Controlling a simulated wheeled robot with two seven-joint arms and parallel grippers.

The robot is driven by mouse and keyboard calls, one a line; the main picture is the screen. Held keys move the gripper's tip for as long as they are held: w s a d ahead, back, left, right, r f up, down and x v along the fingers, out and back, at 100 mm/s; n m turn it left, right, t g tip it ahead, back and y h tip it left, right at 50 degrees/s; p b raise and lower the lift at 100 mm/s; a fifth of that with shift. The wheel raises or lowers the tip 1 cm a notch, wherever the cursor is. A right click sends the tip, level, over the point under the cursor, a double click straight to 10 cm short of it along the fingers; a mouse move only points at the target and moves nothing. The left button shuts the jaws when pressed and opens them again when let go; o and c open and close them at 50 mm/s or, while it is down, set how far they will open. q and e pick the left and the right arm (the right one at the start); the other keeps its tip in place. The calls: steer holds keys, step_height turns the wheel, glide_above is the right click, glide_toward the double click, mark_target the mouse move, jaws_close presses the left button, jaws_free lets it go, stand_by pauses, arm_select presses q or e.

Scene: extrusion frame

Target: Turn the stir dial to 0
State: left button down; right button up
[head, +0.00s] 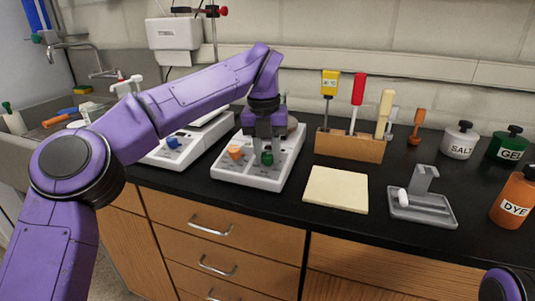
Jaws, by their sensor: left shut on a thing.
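A white stirrer unit (238,174) stands on the black bench, left of the middle. It has an orange dial (235,152) at the front left and a green dial (267,158) at the front right. I cannot read any labels or numbers on it, so I cannot tell which is the stir dial. My left gripper (263,152) points down over the unit and is shut on the green dial, hiding part of it. My right gripper is out of view; only a piece of my purple right arm shows at the bottom right.
A second white device with a blue dial (173,142) stands to the left. A wooden rack (350,146) with tools is behind right. A cream pad (337,190), a grey stand (422,208), and bottles labelled SALT (459,143), GEL (507,146) and DYE (514,200) are to the right.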

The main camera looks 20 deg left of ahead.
mark_target(264, 155)
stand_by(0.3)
arm_select(q)
steer(key=c, duration=0.8)
jaws_free()
steer(key=r+p, duration=0.1)
steer(key=r, duration=0.2)
steer(key=r+p, duration=0.1)
steer(key=r, duration=0.3)
steer(key=r+p, duration=0.1)
steer(key=r, duration=0.2)
steer(key=shift+s+a+r+p, duration=0.25)
steer(key=shift+s+r+p, duration=0.1)
steer(key=shift+s, duration=0.05)
